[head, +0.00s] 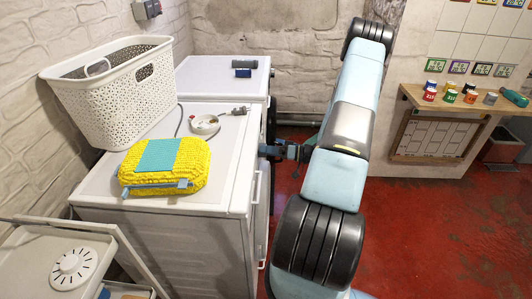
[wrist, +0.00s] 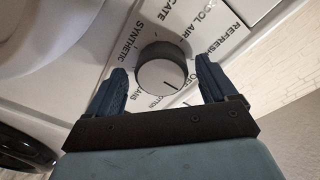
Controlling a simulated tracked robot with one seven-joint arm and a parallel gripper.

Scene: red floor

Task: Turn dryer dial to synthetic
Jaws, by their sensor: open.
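The dryer dial (wrist: 160,68) is a round dark-sided knob with a pale grey face, in the middle of the wrist view. A dark line on its face points to the lower right. Printed labels ring it; "SYNTHETIC" (wrist: 124,42) is at its upper left, and others read "REFRESH" and "COOL AIR". My gripper (wrist: 160,78) is open, with one blue finger on each side of the dial and gaps between fingers and knob. In the head view my gripper (head: 272,151) is at the front of the white machine (head: 190,235); the dial is hidden there.
Red floor (head: 440,220) is clear right of my arm.

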